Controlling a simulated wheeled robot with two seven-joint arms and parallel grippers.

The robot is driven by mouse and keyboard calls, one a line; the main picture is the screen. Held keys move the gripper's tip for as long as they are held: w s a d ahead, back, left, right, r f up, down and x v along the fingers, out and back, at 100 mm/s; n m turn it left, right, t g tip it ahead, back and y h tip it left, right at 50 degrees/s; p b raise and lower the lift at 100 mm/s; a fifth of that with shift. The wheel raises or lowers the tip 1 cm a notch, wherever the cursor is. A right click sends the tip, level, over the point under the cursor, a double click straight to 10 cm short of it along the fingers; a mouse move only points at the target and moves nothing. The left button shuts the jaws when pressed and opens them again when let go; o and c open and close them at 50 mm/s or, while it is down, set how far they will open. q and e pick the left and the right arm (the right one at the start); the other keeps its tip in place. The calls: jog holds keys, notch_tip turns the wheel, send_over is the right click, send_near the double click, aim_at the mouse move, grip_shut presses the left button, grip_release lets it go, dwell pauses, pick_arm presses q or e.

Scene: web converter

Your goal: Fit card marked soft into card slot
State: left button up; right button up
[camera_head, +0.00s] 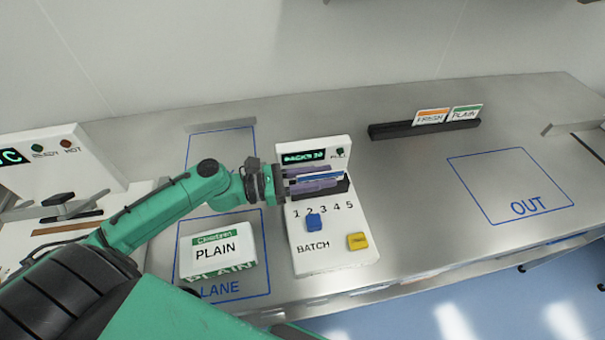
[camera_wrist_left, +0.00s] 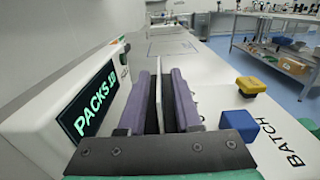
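My left gripper (camera_head: 318,180) is over the upper part of the white batch unit (camera_head: 325,230). It appears shut on a thin card (camera_head: 322,177) with a blue band, seen nearly edge-on, so its marking cannot be read. In the left wrist view the gripper's purple fingers (camera_wrist_left: 167,95) stand on both sides of a pale, thin edge. The dark card slot (camera_head: 336,188) lies at the fingers, partly hidden by them. Whether the card's lower edge is inside it cannot be told. My right gripper is not in view.
A dark rack (camera_head: 395,130) at the back holds a FRESH card (camera_head: 431,117) and a PLAIN card (camera_head: 466,113). A PLAIN pack (camera_head: 215,247) lies in the LANE area. The unit carries a blue button (camera_head: 313,221) and a yellow button (camera_head: 357,241). The OUT area (camera_head: 510,185) is empty.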

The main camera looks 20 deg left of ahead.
pick_arm(q)
jog(key=shift+r, duration=0.2)
jog(key=v, duration=1.2)
jog(key=shift+r+b, duration=0.3)
jog(key=shift+b, duration=0.1)
